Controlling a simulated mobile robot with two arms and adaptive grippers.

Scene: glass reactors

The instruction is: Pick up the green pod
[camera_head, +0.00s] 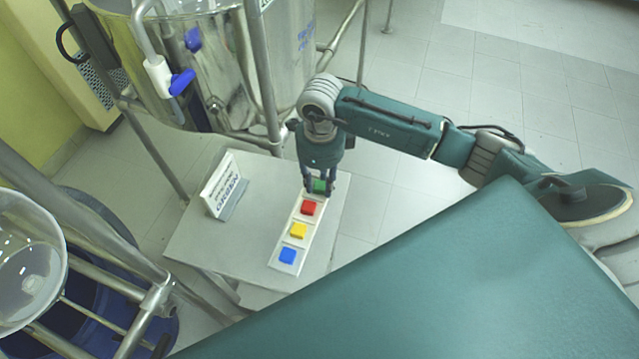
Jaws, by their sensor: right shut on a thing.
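The green pod (319,186) is at the far end of a white strip-shaped tray (285,246) on a small grey table. My right gripper (319,188) points down over it, with its fingers on both sides of the pod, shut on it. The pod is partly hidden by the fingers. I cannot tell whether it is still touching the tray. A red pod (308,207), a yellow pod (298,230) and a blue pod (287,255) sit in a row on the tray, nearer to me. My left gripper is not in view.
A white sign (222,184) stands on the left of the grey table (205,243). A steel vessel (225,60) on a tube frame stands behind it. A clear glass vessel (28,265) and a blue drum (95,320) are at the lower left. Floor is free at the right.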

